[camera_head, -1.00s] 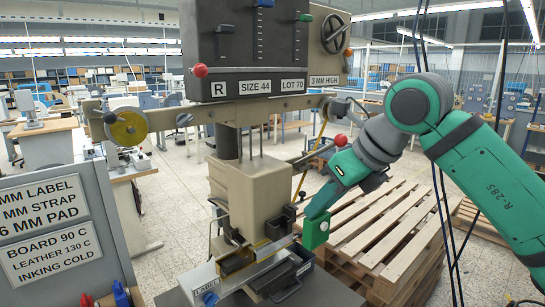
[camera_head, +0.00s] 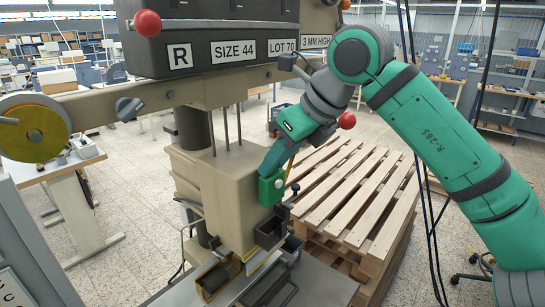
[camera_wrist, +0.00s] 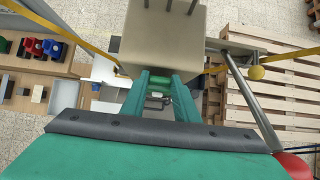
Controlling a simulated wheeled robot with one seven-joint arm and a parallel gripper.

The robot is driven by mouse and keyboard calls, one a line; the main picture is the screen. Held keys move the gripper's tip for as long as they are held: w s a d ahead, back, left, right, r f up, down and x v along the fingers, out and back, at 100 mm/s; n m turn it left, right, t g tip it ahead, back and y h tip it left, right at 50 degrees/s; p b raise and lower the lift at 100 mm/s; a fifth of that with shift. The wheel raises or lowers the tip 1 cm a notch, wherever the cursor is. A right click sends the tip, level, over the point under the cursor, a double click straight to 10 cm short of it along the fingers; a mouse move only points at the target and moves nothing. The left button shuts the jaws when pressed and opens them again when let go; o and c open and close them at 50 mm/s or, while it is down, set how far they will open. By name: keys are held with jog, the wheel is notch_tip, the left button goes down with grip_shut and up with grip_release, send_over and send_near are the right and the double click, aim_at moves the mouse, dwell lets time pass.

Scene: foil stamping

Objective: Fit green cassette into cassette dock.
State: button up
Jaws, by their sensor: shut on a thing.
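The green cassette (camera_head: 271,189) is a small green block with a pale round spot on its face. My gripper (camera_head: 273,168) is shut on it and holds it in the air beside the beige press column. In the wrist view, a green piece of the cassette (camera_wrist: 160,82) shows between the two fingers of my gripper (camera_wrist: 161,98). Below the cassette is a dark open-topped holder (camera_head: 270,233) at the press's side, which looks like the cassette dock. The cassette appears apart from it. The lower side of the cassette is hidden in the wrist view.
The beige press (camera_head: 215,185) stands close on the left, under its dark head (camera_head: 205,40). A red-knobbed lever (camera_head: 346,120) is near my wrist. A dark handled tray (camera_head: 272,290) lies at the front. Wooden pallets (camera_head: 350,205) are stacked at right.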

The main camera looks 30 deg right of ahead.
aim_at(277, 201)
jog(key=shift+w, duration=0.1)
jog(key=shift+f, duration=2.9)
jog(key=shift+f, duration=2.05)
jog(key=shift+f, duration=0.3)
